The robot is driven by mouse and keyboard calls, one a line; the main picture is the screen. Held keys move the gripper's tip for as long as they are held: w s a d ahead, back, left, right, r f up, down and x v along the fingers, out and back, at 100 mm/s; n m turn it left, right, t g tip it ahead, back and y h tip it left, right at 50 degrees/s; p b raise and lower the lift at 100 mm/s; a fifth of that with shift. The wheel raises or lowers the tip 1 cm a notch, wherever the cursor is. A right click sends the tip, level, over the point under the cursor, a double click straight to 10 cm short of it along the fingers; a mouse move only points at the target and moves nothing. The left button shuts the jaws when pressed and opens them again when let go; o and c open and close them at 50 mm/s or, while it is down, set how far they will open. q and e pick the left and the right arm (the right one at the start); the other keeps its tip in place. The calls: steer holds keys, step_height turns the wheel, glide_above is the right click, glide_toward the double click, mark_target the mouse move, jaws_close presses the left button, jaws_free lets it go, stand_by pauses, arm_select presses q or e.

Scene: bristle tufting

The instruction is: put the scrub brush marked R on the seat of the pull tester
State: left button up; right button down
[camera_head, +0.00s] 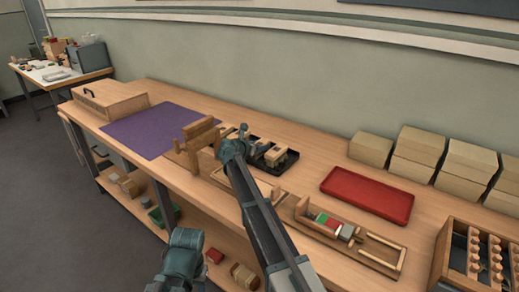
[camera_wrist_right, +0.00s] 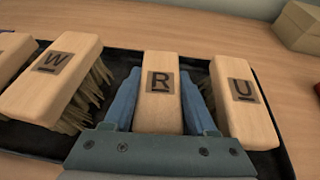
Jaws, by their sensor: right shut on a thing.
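The scrub brush marked R (camera_wrist_right: 158,110) has a pale wooden back with a dark letter plate. My right gripper (camera_wrist_right: 157,88) is shut on its sides, one blue finger on each side; I cannot tell whether it is clear of the tray. In the head view my right gripper (camera_head: 236,147) is at the black tray (camera_head: 262,167) and hides much of it. A wooden upright stand on a base (camera_head: 200,135) is just left of the gripper; I cannot tell for sure whether it is the pull tester. My left gripper (camera_head: 187,238) is low in front of the bench, its jaws unclear.
Brushes W (camera_wrist_right: 55,80) and U (camera_wrist_right: 240,95) sit close on either side. A red tray (camera_head: 367,194), a wooden fixture with coloured blocks (camera_head: 345,232), cardboard boxes (camera_head: 415,150) and a pegged wooden rack (camera_head: 475,255) are to the right. The purple mat (camera_head: 150,130) is bare.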

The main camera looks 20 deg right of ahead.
mark_target(260, 144)
step_height(260, 144, up, 10)
steer(key=p, duration=1)
steer(key=shift+r, duration=0.1)
